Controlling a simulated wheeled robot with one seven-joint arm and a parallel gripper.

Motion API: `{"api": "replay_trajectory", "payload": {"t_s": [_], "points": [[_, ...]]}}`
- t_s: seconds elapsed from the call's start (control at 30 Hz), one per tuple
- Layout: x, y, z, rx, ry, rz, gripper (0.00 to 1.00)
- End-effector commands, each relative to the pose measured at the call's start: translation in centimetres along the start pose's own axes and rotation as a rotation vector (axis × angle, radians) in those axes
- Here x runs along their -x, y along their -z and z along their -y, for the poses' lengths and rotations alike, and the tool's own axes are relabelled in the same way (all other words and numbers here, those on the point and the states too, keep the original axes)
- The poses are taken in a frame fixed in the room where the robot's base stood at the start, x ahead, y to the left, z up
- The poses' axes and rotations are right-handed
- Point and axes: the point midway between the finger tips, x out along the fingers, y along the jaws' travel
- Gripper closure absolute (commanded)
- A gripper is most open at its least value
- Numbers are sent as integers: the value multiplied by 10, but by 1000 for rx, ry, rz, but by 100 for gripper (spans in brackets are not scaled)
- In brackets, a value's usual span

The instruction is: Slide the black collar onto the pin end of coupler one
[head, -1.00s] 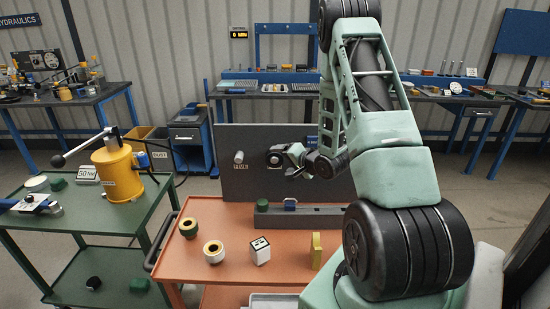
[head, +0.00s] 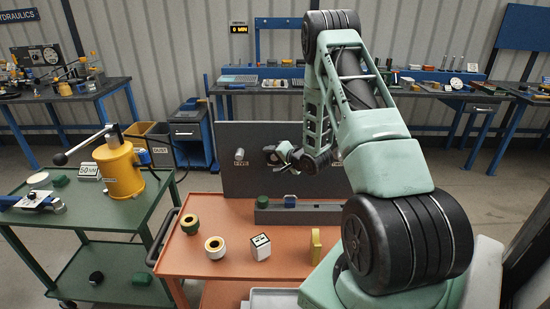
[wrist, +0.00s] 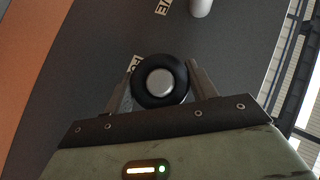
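My gripper (wrist: 157,88) is shut on the black collar (wrist: 139,95), with one finger on each side of it. In the wrist view a round silver pin end (wrist: 159,82) fills the collar's opening; I cannot tell whether the collar is around the pin or only in line with it. A label (wrist: 135,64) beside it is partly hidden by the collar and finger. In the head view my gripper (head: 281,154) is in front of the dark upright panel (head: 255,180), and the mount behind it is hidden. Another pale pin (head: 239,154) stands free to the left, above a label.
A grey rail (head: 325,215) below the panel carries a green piece (head: 262,202) and a blue one (head: 291,201).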

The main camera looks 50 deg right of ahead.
Motion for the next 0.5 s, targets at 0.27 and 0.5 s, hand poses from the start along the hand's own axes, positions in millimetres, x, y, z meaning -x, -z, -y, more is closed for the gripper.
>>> {"api": "replay_trajectory", "payload": {"t_s": [0.27, 0.5], "points": [[1, -1, 0, 0, -1, 0, 70], [7, -7, 0, -2, 0, 1, 70]]}}
